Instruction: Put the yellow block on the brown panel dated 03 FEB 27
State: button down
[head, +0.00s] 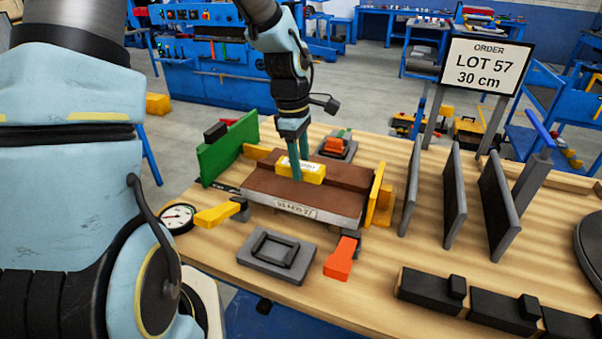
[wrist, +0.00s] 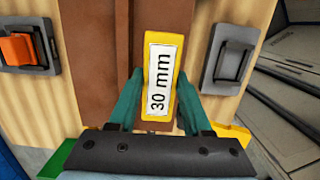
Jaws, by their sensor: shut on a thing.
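The yellow block (head: 306,172) is between the fingers of my gripper (head: 295,168), over the top of the brown panel (head: 265,182). In the wrist view the block (wrist: 172,65) carries a white label reading 30 mm, and the green fingertips of my gripper (wrist: 158,100) close on its sides. The brown panel (wrist: 108,60) lies below it in that view. The panel's front edge has a white label (head: 297,211), too small to read surely. I cannot tell whether the block touches the panel.
A green upright plate (head: 228,150) stands left of the panel, a yellow one (head: 376,195) right. Orange (head: 341,262) and yellow (head: 217,214) handles, a dial gauge (head: 178,218) and a grey pad (head: 276,253) lie near. Grey upright plates (head: 455,190) stand right. A sign (head: 484,66) reads LOT 57, 30 cm.

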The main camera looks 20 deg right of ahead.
aim_at(301, 191)
jog(key=shift+f+p, duration=0.45)
jog(key=shift+f, duration=1.85)
jog(key=shift+f, duration=0.15)
jog(key=shift+c, duration=1.7)
grip_release()
jog(key=r+b, duration=0.1)
jog(key=r, duration=0.3)
jog(key=r+b, duration=0.1)
jog(key=r, duration=0.3)
jog(key=w+a+r+b, duration=0.1)
jog(key=r, duration=0.3)
jog(key=shift+a+r, duration=0.1)
jog(key=shift+r, duration=0.05)
jog(key=s+a+f+m+t, duration=0.1)
jog(key=a+m, duration=0.4)
jog(key=a, duration=0.7)
jog(key=s+a+f+m+t, duration=0.1)
jog(key=s+a+f+m, duration=0.2)
jog(key=a+m, duration=0.3)
jog(key=a, duration=0.5)
jog(key=shift+a+t+y, duration=0.3)
jog(key=shift+a+y, duration=0.05)
jog(key=shift+y, duration=0.05)
